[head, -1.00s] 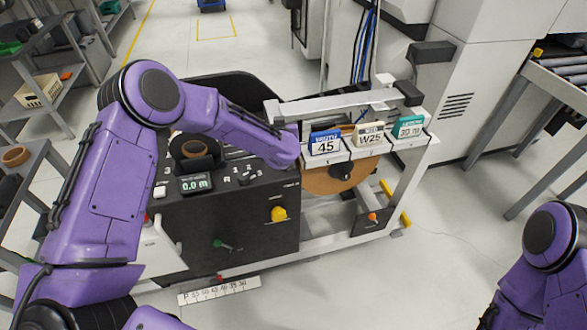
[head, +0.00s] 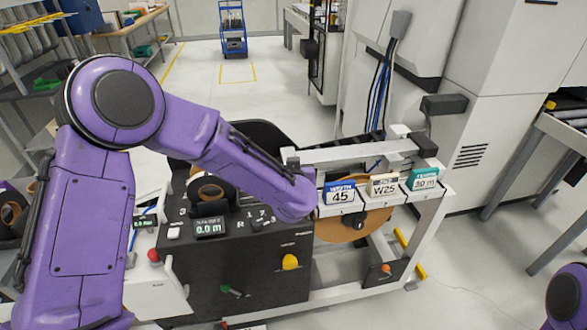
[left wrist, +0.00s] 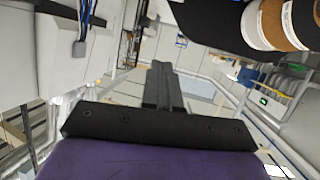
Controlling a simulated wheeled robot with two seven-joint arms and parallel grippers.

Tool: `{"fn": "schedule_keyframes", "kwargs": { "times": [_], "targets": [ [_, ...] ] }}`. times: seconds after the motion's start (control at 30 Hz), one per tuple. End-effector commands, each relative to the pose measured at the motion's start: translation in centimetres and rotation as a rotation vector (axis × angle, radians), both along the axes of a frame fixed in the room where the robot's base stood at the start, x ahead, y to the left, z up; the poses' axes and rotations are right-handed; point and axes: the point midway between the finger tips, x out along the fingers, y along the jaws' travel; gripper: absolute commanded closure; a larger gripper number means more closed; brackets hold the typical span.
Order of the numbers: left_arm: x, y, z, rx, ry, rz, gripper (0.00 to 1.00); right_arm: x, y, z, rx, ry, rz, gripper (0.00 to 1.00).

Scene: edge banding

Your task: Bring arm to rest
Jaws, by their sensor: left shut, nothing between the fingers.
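My left arm comes in from the left in the head view and reaches across the front of the banding machine (head: 262,268).
The machine carries a W25 card (head: 384,185), a green 30 m card (head: 423,179), a brown roll (head: 345,224) and a yellow knob (head: 290,262). A roller table (head: 570,135) stands at right. A blue cart (head: 232,30) is far back.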

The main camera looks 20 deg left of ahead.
Motion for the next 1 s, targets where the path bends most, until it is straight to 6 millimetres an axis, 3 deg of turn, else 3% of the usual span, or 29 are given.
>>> {"fn": "schedule_keyframes", "kwargs": {
  "times": [0.57, 0.7, 0.73, 0.77, 0.8, 0.87, 1.0],
  "targets": [
    [-0.5, 0.1, 0.5, -0.004, -0.001, 0.006, 1.00, 0.0, 0.0, 0.0, 0.000, 0.000, 0.000, 0.60],
    [-0.8, -0.3, 0.1, -0.153, -0.065, 0.036, 1.00, 0.0, 0.0, -0.1, 0.000, 0.000, 0.000, 0.60],
    [-1.4, -0.3, -0.6, -0.207, -0.078, 0.041, 1.00, 0.0, 0.0, -0.1, 0.000, 0.000, 0.000, 0.60],
    [-2.6, -0.3, -2.8, -0.255, -0.069, 0.044, 1.00, 0.0, 0.0, -0.4, 0.000, 0.000, 0.000, 0.60],
    [-4.4, -0.1, -6.5, -0.300, -0.032, 0.051, 1.00, 0.0, 0.0, -0.9, 0.000, 0.000, 0.000, 0.60],
    [-7.3, 0.3, -11.5, -0.345, 0.035, 0.063, 1.00, 0.0, 0.0, -1.4, 0.000, 0.000, 0.000, 0.60],
    [-15.3, 1.5, -21.6, -0.401, 0.222, 0.103, 1.00, 0.0, 0.0, -2.7, 0.000, 0.000, 0.000, 0.60]
  ]
}}
